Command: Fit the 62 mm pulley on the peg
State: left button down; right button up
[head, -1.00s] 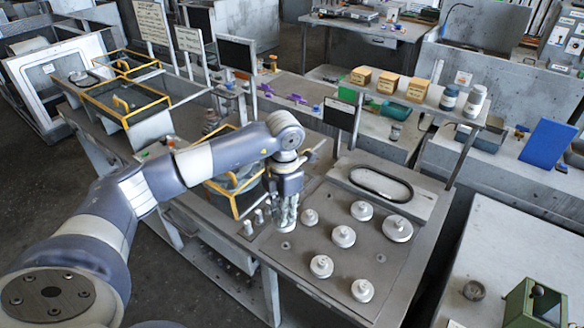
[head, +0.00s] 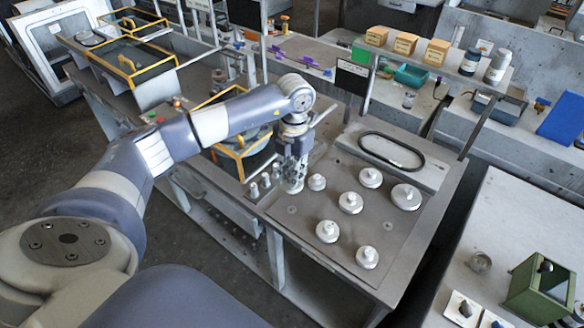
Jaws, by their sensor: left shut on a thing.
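My left gripper (head: 293,184) points down over the left part of the grey board (head: 302,228) on the bench. It is shut on a pale part low between its fingers, which looks like a pulley but is mostly hidden. Several pale pulleys stand on the board, among them a small one (head: 317,182) just right of the gripper, a middle one (head: 350,202), a large one (head: 406,197) at the right and one (head: 367,257) near the front. I cannot tell their sizes in millimetres. A small low disc or fitting (head: 291,209) shows on the board before the gripper. My right gripper is out of view.
Several short metal posts (head: 265,181) stand left of the gripper. A black belt (head: 390,151) lies on a raised plate behind the pulleys. A yellow-framed bin (head: 240,150) is at the bench's left side. A shelf with orange boxes (head: 406,43) stands behind. A green machine (head: 540,290) is at right.

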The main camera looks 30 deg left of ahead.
pick_arm(q)
jog(key=b, duration=0.4)
send_over(292, 207)
notch_tip(292, 207, down, 8)
jog(key=shift+s+r, duration=0.1)
jog(key=shift+r, duration=0.15)
jog(key=shift+f+b, duration=0.8)
jog(key=shift+f, duration=0.15)
jog(key=shift+f+b, duration=0.15)
jog(key=shift+b, duration=0.15)
jog(key=shift+f, duration=0.15)
jog(key=shift+f+b, duration=0.35)
jog(key=shift+b, duration=0.1)
jog(key=shift+f, duration=0.15)
dwell(0.3)
jog(key=shift+f+b, duration=0.35)
jog(key=shift+b, duration=0.1)
